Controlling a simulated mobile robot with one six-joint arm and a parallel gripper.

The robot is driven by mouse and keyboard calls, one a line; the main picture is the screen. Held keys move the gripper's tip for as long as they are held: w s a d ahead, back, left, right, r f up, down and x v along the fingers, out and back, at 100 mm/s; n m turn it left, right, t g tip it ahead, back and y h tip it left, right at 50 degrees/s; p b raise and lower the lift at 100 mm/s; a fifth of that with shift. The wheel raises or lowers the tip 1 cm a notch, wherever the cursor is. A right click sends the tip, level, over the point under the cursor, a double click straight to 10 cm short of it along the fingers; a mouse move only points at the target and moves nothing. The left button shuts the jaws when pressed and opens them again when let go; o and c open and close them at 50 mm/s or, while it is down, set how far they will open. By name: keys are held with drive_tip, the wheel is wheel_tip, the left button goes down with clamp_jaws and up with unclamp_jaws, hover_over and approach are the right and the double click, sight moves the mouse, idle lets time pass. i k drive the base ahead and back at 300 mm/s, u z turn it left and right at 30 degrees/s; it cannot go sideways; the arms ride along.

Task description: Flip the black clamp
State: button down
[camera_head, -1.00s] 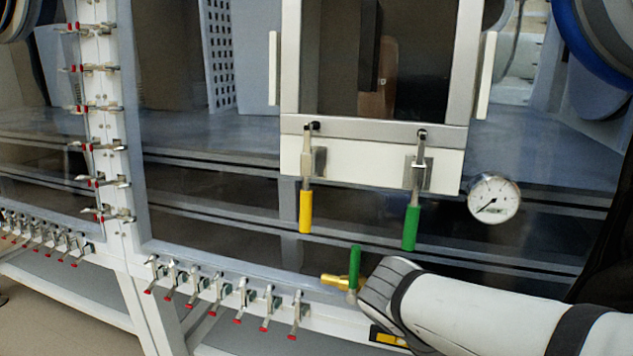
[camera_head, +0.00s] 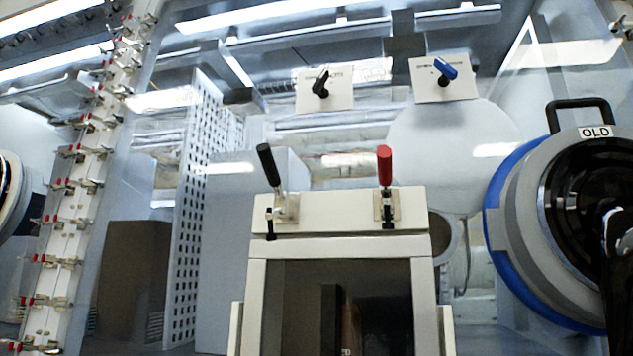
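The black clamp (camera_head: 268,165) is a toggle clamp with a black handle on the left of the pale top bar of the framed door. Its handle points up and leans slightly left. Its small dark-tipped spindle (camera_head: 270,224) hangs just left of its base, over the bar's lower edge. The red clamp (camera_head: 385,166) is on the right of the same bar, its handle straight up. My gripper is not in view, so its distance from the black clamp cannot be seen.
The door frame (camera_head: 340,246) surrounds a dark panel. Above are two plates with a black knob (camera_head: 321,84) and a blue knob (camera_head: 446,69). A large round port with a blue rim (camera_head: 497,190) stands at right. Several red-tipped clamps line the left post (camera_head: 70,215).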

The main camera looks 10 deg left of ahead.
sight(263, 149)
drive_tip(key=k, duration=1)
drive_tip(key=z, duration=0.05)
